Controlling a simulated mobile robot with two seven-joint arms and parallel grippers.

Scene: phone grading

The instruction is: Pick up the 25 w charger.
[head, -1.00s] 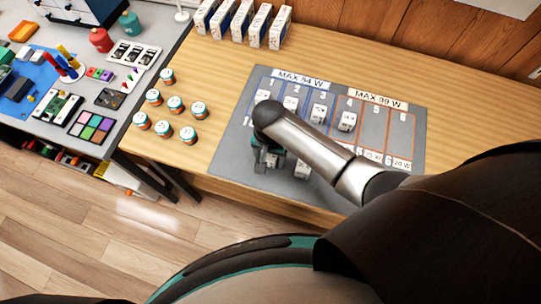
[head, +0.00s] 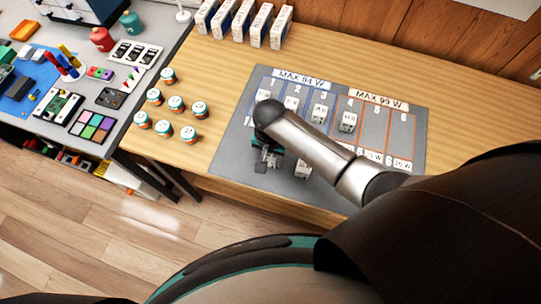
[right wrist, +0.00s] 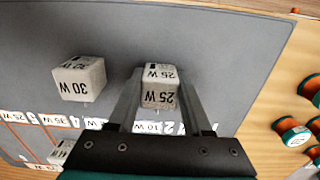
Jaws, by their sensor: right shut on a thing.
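The 25 w charger (right wrist: 160,92) is a small white cube with its "25 W" label facing the right wrist camera. My right gripper (right wrist: 159,78) is shut on it, with one finger on each side. In the head view my right gripper (head: 267,160) is over the lower left of the grey mat, and my arm hides most of the charger. Whether the charger touches the mat is hard to tell. My left gripper is not in view.
The grey mat (head: 228,150) has numbered lanes with more white chargers, such as one in lane 4 (head: 348,121). Several round teal-and-white containers (head: 176,104) stand left of the mat. White boxes (head: 240,20) line the back.

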